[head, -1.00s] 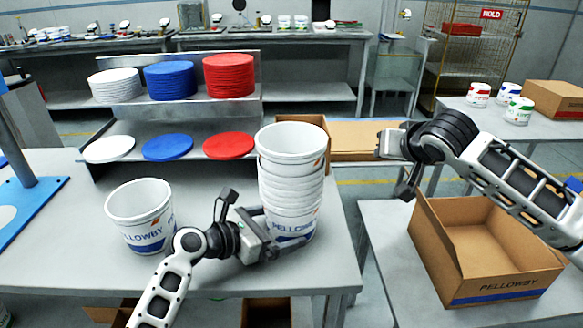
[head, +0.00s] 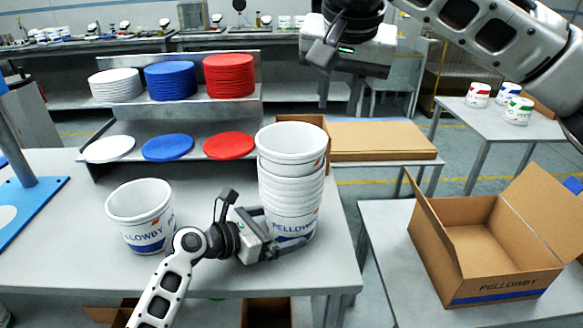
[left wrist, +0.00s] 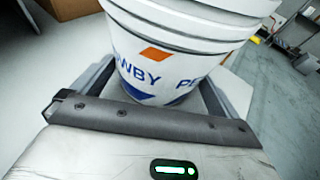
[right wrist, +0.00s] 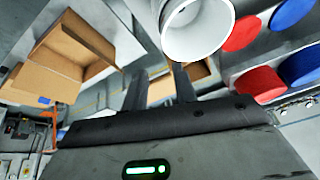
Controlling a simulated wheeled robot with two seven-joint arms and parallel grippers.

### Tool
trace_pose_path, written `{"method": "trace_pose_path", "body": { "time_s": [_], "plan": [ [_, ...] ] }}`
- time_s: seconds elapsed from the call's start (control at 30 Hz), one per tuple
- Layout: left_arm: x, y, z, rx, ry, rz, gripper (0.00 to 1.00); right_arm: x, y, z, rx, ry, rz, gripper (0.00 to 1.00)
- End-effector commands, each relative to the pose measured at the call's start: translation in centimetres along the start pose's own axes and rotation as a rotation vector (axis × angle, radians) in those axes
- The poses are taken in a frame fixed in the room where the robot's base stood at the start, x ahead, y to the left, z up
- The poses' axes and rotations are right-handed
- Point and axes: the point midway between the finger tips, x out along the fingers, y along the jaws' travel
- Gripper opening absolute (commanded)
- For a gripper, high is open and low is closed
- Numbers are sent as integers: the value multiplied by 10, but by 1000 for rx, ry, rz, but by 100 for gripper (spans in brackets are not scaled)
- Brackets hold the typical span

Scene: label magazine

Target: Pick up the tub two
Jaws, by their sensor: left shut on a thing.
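A stack of nested white tubs (head: 291,185) stands near the right edge of the table; its bottom tub has PELLOWBY lettering. My left gripper (head: 279,232) is shut around that bottom tub (left wrist: 165,65), which fills the space between its fingers in the left wrist view. A single white tub (head: 140,217) stands upright to the left, apart from the gripper. My right gripper (head: 340,92) is raised above and right of the stack, open and empty. The right wrist view shows the open mouth of the stack's top tub (right wrist: 197,28) beyond its fingers.
A rack behind holds white, blue (head: 170,80) and red (head: 229,76) lid stacks, with single lids below. An open carton (head: 500,283) sits on the right table. Flat cardboard (head: 380,141) lies behind. A blue stand (head: 22,205) is at far left.

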Motion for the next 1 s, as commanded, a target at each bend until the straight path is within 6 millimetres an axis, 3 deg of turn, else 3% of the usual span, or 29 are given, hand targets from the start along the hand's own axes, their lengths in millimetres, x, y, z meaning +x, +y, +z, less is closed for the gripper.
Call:
{"method": "trace_pose_path", "body": {
  "time_s": [0.2,0.47,0.7,1.0],
  "plan": [
    [0,0,2,1,-3,1,86,40,1,1,1,-3,2,28],
    [0,0,2,1,-3,1,86,61,-1,2,0,-1,0,28],
    [0,0,2,1,-3,1,86,95,-8,9,0,-1,1,28],
    [0,0,2,1,-3,1,86,108,-8,8,-1,0,-2,28]
  ]
}}
